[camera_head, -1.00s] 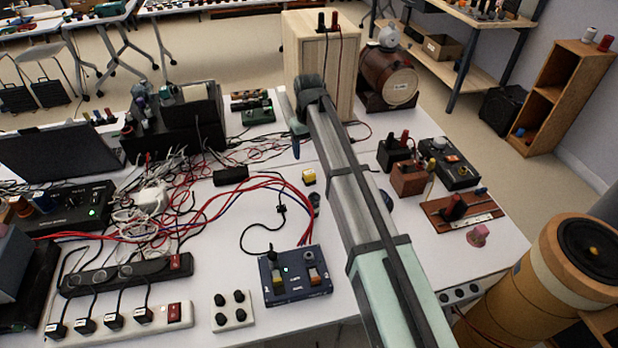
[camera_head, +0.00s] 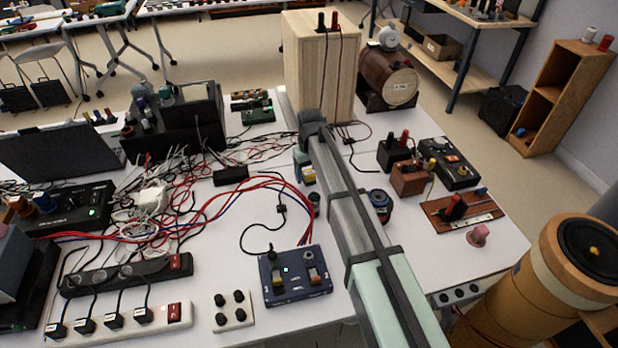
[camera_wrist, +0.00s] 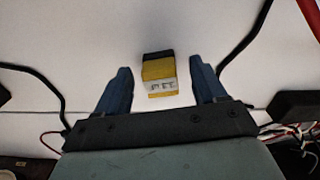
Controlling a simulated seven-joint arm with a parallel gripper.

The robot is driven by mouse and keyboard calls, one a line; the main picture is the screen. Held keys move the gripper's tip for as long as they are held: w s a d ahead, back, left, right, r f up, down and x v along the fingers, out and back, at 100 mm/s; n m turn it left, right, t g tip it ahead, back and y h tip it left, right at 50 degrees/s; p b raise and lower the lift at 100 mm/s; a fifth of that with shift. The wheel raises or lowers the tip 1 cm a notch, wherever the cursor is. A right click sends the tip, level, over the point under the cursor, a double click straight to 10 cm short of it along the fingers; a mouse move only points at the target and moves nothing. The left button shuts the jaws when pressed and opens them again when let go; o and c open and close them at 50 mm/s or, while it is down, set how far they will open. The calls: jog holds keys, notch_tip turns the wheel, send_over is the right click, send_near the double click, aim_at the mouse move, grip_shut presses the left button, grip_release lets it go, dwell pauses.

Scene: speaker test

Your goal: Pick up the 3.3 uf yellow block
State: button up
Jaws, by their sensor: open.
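The yellow block (camera_wrist: 159,72) with a dark end and a small printed label shows in the wrist view, lying on the white table. It is just beyond my gripper's fingertips (camera_wrist: 159,80), centred between the two blue fingers. The fingers are apart and empty, and neither touches the block. In the head view the yellow block (camera_head: 309,174) is partly hidden by my gripper (camera_head: 303,168), which is beside and above it. The label is too small to read surely.
A blue round coil (camera_head: 380,200) stands right of my arm. Red and blue wires (camera_head: 270,181) run left of the block, near a black adapter (camera_head: 230,175). A dark blue switch box (camera_head: 296,277) sits nearer. A wooden cabinet (camera_head: 318,70) stands behind.

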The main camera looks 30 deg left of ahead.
jog(key=shift+f, duration=0.4)
jog(key=shift+c, duration=0.4)
jog(key=c, duration=1)
jog(key=shift+r, duration=0.15)
